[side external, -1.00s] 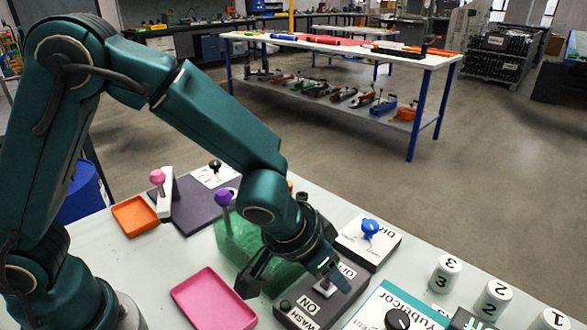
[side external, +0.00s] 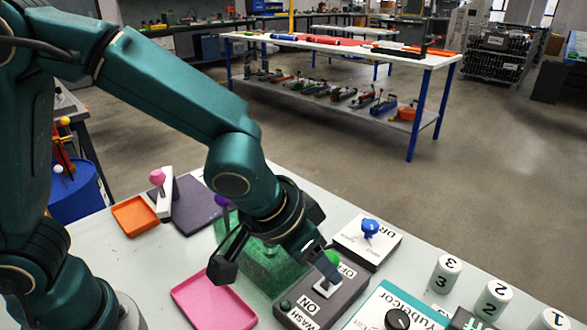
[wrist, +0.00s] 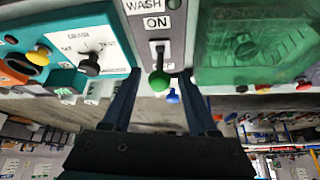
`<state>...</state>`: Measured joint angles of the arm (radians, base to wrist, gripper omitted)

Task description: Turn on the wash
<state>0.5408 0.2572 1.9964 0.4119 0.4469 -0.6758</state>
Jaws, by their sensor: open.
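The wash switch is a dark grey box (side external: 297,312) marked WASH, ON and OFF, with a white slot plate and a green-knobbed lever (side external: 331,258). The box also shows in the wrist view (wrist: 172,42), with its green knob (wrist: 159,82). The knob stands toward the OFF end, away from the ON label. My gripper (wrist: 160,77) is open, with one finger on each side of the knob in the wrist view. In the side view my gripper (side external: 327,270) is at the lever and partly hides it. I cannot tell whether a finger touches it.
A white box with a blue knob (side external: 370,229) stands just behind the switch. A green translucent block (side external: 272,272) and a pink tray (side external: 212,304) lie to the left. A teal box with a black dial (side external: 398,318) is at the right front. Numbered white cylinders (side external: 446,270) stand farther right.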

